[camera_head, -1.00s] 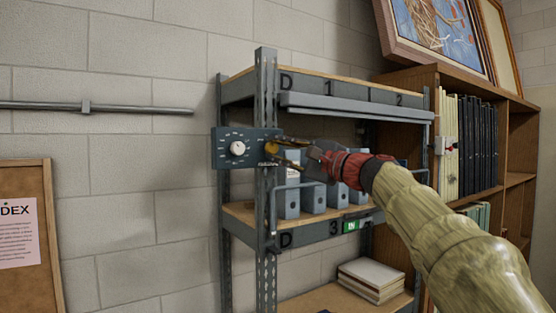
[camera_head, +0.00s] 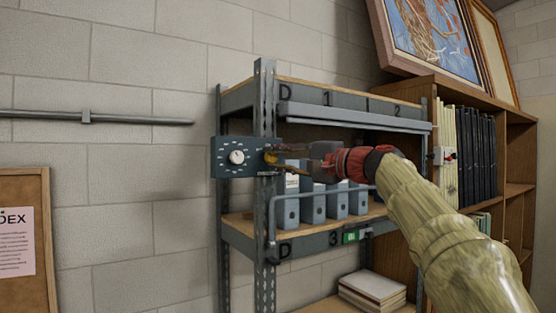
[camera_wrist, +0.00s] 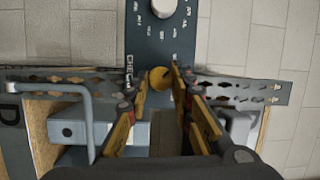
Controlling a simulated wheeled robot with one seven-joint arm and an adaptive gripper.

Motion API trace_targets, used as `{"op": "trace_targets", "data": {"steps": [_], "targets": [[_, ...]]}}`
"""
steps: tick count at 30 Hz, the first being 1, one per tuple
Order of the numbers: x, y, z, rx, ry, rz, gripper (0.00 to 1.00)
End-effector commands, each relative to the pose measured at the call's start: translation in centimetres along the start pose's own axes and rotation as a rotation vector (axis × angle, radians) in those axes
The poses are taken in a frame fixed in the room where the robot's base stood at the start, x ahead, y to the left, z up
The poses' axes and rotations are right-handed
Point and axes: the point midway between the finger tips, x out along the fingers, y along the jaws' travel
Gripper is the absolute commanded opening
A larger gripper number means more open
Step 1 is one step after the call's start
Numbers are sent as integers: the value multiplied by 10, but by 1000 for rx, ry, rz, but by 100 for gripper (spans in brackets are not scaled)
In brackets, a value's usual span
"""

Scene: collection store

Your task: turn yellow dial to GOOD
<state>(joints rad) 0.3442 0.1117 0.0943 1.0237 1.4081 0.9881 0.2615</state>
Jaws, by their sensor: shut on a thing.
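The yellow dial (camera_wrist: 160,78) sits on a dark blue-grey panel (camera_wrist: 146,38) on the shelf's upright post. It is round, with a dark mark at its right side in the wrist view. My gripper (camera_wrist: 161,84) has its fingertips on either side of the dial and is shut on it. In the head view my gripper (camera_head: 274,160) reaches the panel's right end from the right and mostly hides the dial. Lettering on the panel beside the dial is partly covered, and I cannot read the dial's setting. A white dial (camera_head: 237,157) sits on the panel's left part.
A metal rack (camera_head: 265,205) carries several grey-blue boxes (camera_head: 312,203) just behind my gripper. A bent grey rail (camera_head: 272,222) runs along the shelf front, close below my gripper. A wooden bookcase (camera_head: 420,92) stands right.

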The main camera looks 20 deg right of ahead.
Motion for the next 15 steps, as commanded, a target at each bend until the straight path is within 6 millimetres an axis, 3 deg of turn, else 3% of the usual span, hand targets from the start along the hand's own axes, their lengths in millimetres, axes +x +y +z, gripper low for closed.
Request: {"op": "trace_targets", "data": {"steps": [5,6,15], "targets": [[1,2,0,2,-1,3,0],[1,2,0,2,-1,3,24],[0,1,0,2,-1,1,41]]}}
